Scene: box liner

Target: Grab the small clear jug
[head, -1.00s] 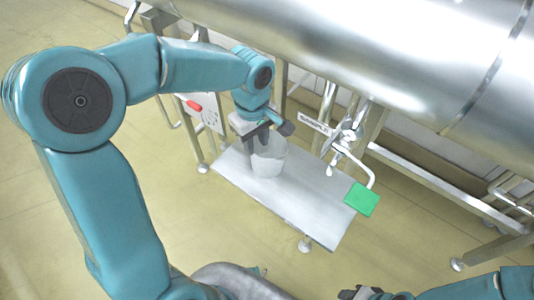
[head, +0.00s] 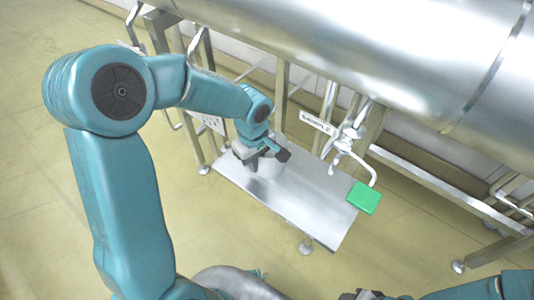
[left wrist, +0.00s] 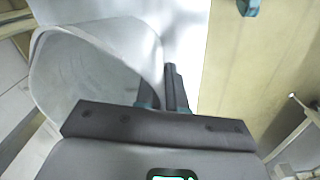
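The small clear jug (head: 268,170) stands on the silver table, partly hidden by my left gripper (head: 266,156), which is over its upper part. In the left wrist view the jug (left wrist: 85,75) fills the left side, with its open rim toward the camera. My left gripper's dark fingers (left wrist: 170,88) are at the jug's right side, very close to its wall. I cannot tell whether they touch or clasp it. My right gripper (head: 365,294) shows only as a dark piece at the bottom edge.
The silver table (head: 310,205) has free room right of the jug. A green plate (head: 364,198) on a bent metal pipe (head: 362,165) and a "SAMPLE" sign (head: 317,121) are at its right. A large steel tank (head: 400,50) overhangs the back.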

